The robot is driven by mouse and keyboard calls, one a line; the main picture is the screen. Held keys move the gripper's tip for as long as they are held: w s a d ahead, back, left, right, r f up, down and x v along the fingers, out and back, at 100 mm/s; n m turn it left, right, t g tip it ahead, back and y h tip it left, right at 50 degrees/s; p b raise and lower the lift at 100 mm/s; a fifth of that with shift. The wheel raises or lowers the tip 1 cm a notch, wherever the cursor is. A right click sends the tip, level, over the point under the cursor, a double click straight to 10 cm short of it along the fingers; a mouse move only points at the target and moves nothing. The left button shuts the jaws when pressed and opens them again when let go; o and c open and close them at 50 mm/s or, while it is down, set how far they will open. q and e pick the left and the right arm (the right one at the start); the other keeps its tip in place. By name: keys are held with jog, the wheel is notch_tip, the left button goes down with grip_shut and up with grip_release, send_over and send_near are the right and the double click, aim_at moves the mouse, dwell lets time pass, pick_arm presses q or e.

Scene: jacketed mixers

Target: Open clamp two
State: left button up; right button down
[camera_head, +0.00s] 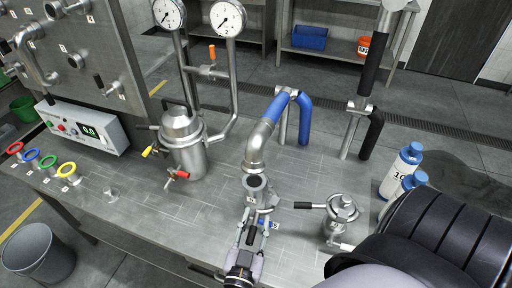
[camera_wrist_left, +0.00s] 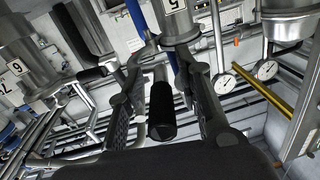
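My left gripper (camera_head: 251,229) is at the front middle of the bench, below the end of a bent steel pipe (camera_head: 256,150). Its two dark fingers (camera_wrist_left: 162,108) stand apart in the left wrist view. A black cylindrical handle (camera_wrist_left: 161,112) lies between them, with gaps visible at both sides. Behind the handle is a steel fitting (camera_wrist_left: 178,22) with a tag that looks like 5. I cannot make out a tag 2, so I cannot tell which clamp is clamp two. My right gripper is not in view.
A small steel vessel (camera_head: 340,210) with a black side handle stands right of my left gripper. A larger vessel (camera_head: 184,143) and two gauges (camera_head: 228,18) are at the left. White bottles (camera_head: 400,170) stand at the right. Bare benchtop (camera_head: 140,205) lies at the front left.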

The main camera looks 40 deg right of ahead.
pick_arm(q)
jog(key=v, duration=1.1)
jog(key=shift+s+a, duration=0.2)
